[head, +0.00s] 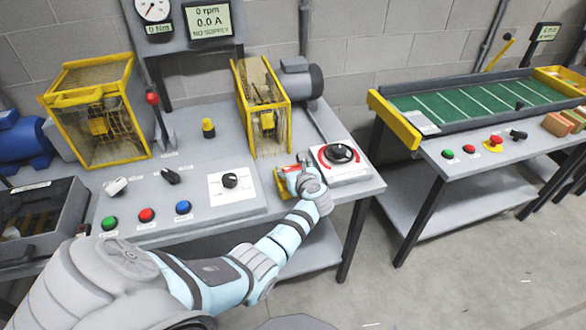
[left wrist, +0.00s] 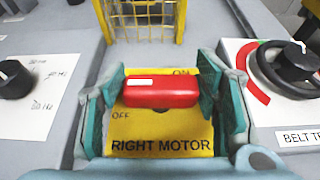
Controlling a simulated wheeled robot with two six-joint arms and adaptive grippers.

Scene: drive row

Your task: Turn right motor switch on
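The right motor switch is a yellow plate (left wrist: 160,130) lettered RIGHT MOTOR, with OFF at lower left and ON at upper right. Its red handle (left wrist: 160,86) lies crosswise in the left wrist view, beside the ON lettering and above the OFF lettering. The fingers of my left gripper (left wrist: 160,92) are at both ends of the handle and appear to touch it. In the head view my left gripper (head: 301,168) is low over the switch plate (head: 281,185) and hides most of it. My right gripper is not in view.
A white panel with a black knob (head: 340,153) stands close right of the switch. A yellow cage (head: 262,105) is behind it. A white knob plate (head: 231,182) lies to its left. A second bench with a green board (head: 480,103) is at right.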

